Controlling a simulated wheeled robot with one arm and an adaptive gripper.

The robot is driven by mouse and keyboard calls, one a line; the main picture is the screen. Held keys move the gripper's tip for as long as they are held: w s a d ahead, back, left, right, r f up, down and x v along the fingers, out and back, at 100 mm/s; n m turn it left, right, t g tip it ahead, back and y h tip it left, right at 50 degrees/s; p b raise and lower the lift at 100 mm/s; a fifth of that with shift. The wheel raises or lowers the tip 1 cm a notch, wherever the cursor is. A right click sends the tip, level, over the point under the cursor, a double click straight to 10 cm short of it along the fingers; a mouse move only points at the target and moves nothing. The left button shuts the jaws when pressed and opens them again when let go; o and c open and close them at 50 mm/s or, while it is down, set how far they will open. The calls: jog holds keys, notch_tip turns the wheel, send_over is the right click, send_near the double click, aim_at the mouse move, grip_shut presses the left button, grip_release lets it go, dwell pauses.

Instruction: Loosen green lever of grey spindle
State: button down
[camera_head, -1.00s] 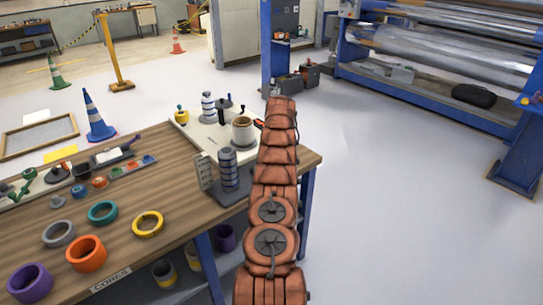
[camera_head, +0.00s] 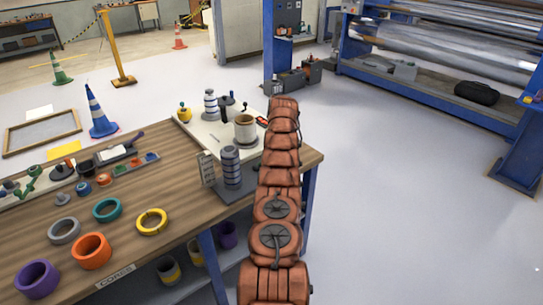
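My arm reaches from the bottom of the view up along the table's right edge. Its visible end is a rust-brown padded link, and no gripper fingers show. A grey banded upright spindle (camera_head: 231,166) stands on a dark base near the table's right end. A second grey banded spindle (camera_head: 210,105) stands farther back on a pale board. I see no green lever on either one. Small green jointed parts (camera_head: 34,173) lie at the left of the table, and I cannot tell if one is the lever.
The wooden table (camera_head: 190,215) carries loose rings, including an orange ring (camera_head: 91,251) and a purple ring (camera_head: 37,279). A blue-framed roller machine (camera_head: 455,65) stands at the back right. The pale floor (camera_head: 400,200) right of my arm is clear. A blue cone (camera_head: 100,115) stands behind the table.

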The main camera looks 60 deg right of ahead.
jog(key=shift+r, duration=0.15)
jog(key=c, duration=0.9)
grip_release()
jog(key=shift+o, duration=0.2)
jog(key=shift+s+f+b, duration=0.1)
jog(key=shift+f+b, duration=0.15)
jog(key=shift+b, duration=0.05)
jog(key=shift+s+f+b, duration=0.1)
jog(key=shift+b, duration=0.7)
jog(key=shift+s+a+f+m+b, duration=0.15)
jog(key=shift+m+b, duration=0.25)
jog(key=shift+b, duration=0.5)
jog(key=shift+s+m+b, duration=0.1)
jog(key=shift+m+b, duration=0.2)
jog(key=shift+b, duration=0.6)
